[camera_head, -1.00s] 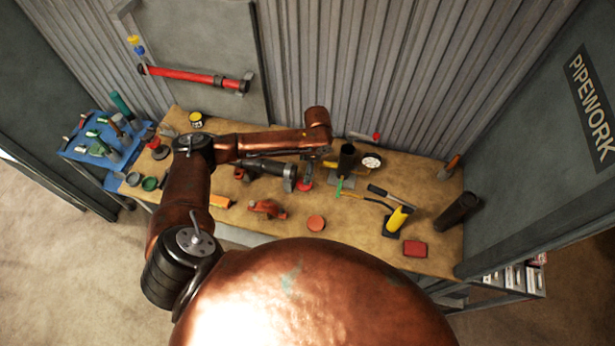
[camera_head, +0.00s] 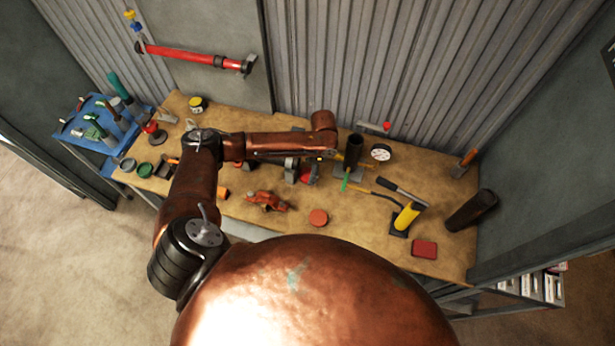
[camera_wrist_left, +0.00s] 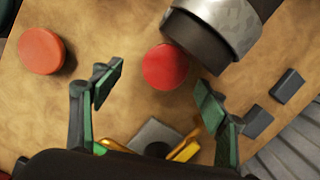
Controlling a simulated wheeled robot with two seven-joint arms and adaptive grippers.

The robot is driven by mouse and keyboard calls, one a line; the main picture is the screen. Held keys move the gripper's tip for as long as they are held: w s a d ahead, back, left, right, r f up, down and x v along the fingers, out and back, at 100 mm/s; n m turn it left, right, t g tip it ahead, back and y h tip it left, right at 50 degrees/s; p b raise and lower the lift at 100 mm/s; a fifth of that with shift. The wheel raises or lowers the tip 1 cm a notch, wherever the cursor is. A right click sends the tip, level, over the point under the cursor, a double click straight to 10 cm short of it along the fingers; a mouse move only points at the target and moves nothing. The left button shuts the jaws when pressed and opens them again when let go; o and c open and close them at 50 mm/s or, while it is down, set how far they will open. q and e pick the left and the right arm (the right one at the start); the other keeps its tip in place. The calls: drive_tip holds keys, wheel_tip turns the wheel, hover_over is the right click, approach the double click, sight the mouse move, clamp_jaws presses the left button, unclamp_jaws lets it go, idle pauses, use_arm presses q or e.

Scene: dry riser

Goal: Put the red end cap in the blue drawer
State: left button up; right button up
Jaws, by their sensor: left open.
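The red end cap (camera_wrist_left: 165,67) is a round red disc lying on the workbench, beside a dark pipe-like tool with a silver collar (camera_wrist_left: 232,22). In the head view the red end cap (camera_head: 311,175) shows partly, below my left forearm. My left gripper (camera_wrist_left: 160,79) is open, its green-padded fingers on either side of the cap in the wrist picture. Contact cannot be told, and the jaws look empty. I cannot make out a blue drawer. My right gripper is not in view.
An orange-red disc (camera_head: 318,217) lies nearby on the bench (camera_head: 350,235). A dark upright cylinder (camera_head: 354,150), a gauge (camera_head: 381,153), a yellow cylinder (camera_head: 407,215) and a red block (camera_head: 424,248) stand around. A blue tray (camera_head: 84,112) is at left. Small drawers or bins (camera_head: 535,287) are at lower right.

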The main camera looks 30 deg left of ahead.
sight(308, 174)
use_arm(q)
drive_tip(key=shift+w+a+f+p, duration=0.1)
drive_tip(key=shift+a+f+p, duration=0.1)
drive_tip(key=shift+f, duration=0.7)
drive_tip(key=shift+s+a+f+p, duration=0.1)
drive_tip(key=shift+a+f+p, duration=0.05)
drive_tip(key=shift+f, duration=0.7)
drive_tip(key=shift+w+a+f+p, duration=0.1)
drive_tip(key=shift+a+f+p, duration=0.1)
drive_tip(key=shift+f, duration=0.7)
drive_tip(key=shift+c, duration=0.7)
drive_tip(key=c, duration=1.3)
